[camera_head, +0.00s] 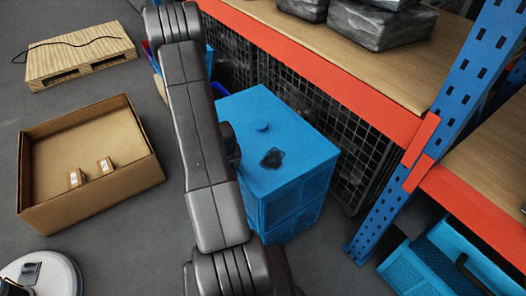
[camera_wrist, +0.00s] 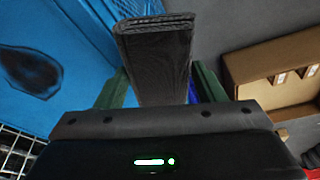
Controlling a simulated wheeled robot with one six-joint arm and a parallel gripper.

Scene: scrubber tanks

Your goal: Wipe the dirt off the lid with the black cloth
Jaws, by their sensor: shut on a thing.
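The blue lid (camera_head: 295,140) tops a blue box-shaped tank with a small round knob (camera_head: 261,127). A dark patch of dirt (camera_head: 271,158) lies on the lid, right of my arm. In the wrist view the dirt (camera_wrist: 32,70) shows at the left on the blue surface (camera_wrist: 75,105). My gripper (camera_wrist: 160,88) is shut on the black cloth (camera_wrist: 155,60), a folded dark slab between its green fingers. The cloth is beside the dirt in that view; whether it touches the lid cannot be told. In the head view my arm hides the cloth and most of my gripper.
An open cardboard box (camera_head: 140,180) with two small cartons stands on the floor at left. A wooden pallet (camera_head: 80,60) with a black cable lies behind it. An orange and blue shelf rack (camera_head: 345,85) stands close on the right. A blue crate (camera_head: 420,270) is at lower right.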

